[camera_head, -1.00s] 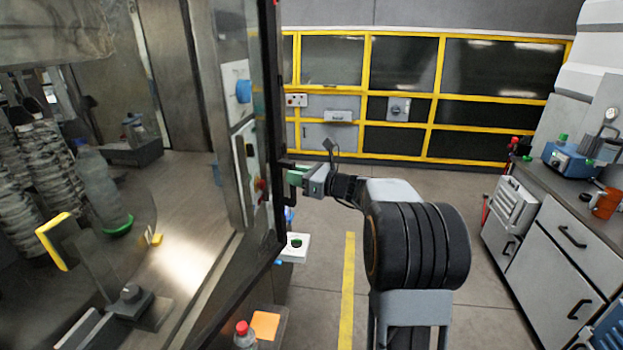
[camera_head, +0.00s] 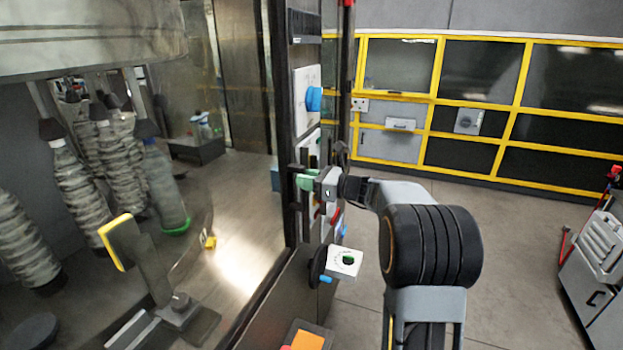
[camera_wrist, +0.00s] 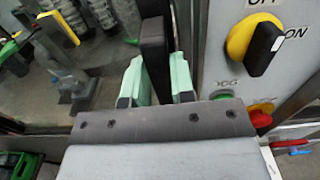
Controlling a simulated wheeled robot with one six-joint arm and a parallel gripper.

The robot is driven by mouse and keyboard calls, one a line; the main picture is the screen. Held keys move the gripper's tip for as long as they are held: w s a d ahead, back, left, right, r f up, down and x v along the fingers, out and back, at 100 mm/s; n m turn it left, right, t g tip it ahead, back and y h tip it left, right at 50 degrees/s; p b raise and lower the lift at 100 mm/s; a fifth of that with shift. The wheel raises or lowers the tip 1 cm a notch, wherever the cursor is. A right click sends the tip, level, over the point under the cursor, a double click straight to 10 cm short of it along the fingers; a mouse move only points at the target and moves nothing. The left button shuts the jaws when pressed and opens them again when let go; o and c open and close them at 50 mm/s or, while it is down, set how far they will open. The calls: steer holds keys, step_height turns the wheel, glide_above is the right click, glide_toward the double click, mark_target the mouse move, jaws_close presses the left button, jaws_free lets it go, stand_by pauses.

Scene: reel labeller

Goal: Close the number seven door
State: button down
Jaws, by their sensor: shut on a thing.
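My gripper (camera_head: 308,181) is at the tall dark-framed glass door (camera_head: 283,130) in the head view. No number seven can be read on the door. In the wrist view, the green fingers of my gripper (camera_wrist: 158,82) stand on either side of a black upright handle bar (camera_wrist: 155,50) and are shut on it. Through the glass, bottles (camera_head: 165,190) and a round machine table show inside.
A control panel with a blue knob (camera_head: 314,98) stands just right of the door edge. The wrist view shows a yellow-and-black switch (camera_wrist: 255,43) and a red button (camera_wrist: 261,116) close by. A small white box (camera_head: 344,262) juts out below my gripper.

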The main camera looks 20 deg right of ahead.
steer(key=shift+w+a+r, duration=0.1)
steer(key=shift+a+r, duration=0.25)
steer(key=shift+r, duration=0.1)
steer(key=c, duration=1.4)
jaws_free()
steer(key=shift+o, duration=1)
steer(key=shift+w+f, duration=0.1)
steer(key=shift+w, duration=0.2)
steer(key=shift+o, duration=1.2)
steer(key=shift+s+a, duration=0.1)
steer(key=shift+a, duration=0.2)
steer(key=shift+d, duration=0.1)
steer(key=shift+d+f, duration=0.1)
